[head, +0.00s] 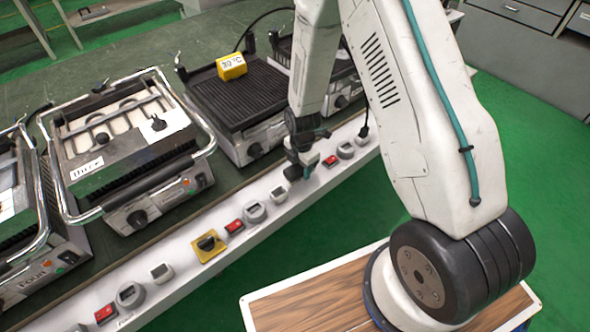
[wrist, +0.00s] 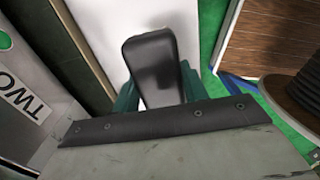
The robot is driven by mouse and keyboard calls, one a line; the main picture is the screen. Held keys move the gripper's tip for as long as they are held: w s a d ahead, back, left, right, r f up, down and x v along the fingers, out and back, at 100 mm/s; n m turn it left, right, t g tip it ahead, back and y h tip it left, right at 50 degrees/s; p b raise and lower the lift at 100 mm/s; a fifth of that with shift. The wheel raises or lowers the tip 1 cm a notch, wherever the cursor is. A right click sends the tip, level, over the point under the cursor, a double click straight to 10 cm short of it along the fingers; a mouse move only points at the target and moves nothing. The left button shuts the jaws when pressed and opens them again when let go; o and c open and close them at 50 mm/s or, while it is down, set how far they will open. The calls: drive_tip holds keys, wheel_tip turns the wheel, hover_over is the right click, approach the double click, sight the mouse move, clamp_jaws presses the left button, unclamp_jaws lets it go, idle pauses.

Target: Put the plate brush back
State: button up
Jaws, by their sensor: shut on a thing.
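My gripper (head: 300,165) hangs over the white switch rail in front of the grills in the head view. In the wrist view, my gripper (wrist: 156,92) is shut on a black, rounded piece, which looks like part of the plate brush (wrist: 151,62). The piece sits between two teal fingers. The rest of the brush cannot be made out. In the head view the held thing is small and dark and does not stand out from the gripper.
A ribbed black grill plate (head: 236,98) carries a yellow 30 °C block (head: 231,66). The white rail (head: 185,268) bears red switches, dials and a yellow-backed knob (head: 208,245). Green floor (head: 340,215) lies free before the rail.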

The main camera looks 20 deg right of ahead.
sight(295, 170)
drive_tip(key=shift+w+a+f, duration=0.1)
drive_tip(key=shift+w+a, duration=0.1)
drive_tip(key=shift+w, duration=0.35)
drive_tip(key=shift+w+a, duration=0.2)
drive_tip(key=shift+w, duration=0.35)
drive_tip(key=shift+w+a+f, duration=0.1)
drive_tip(key=shift+w+f, duration=0.05)
drive_tip(key=shift+f, duration=1.65)
drive_tip(key=o, duration=1.2)
drive_tip(key=shift+f, duration=0.1)
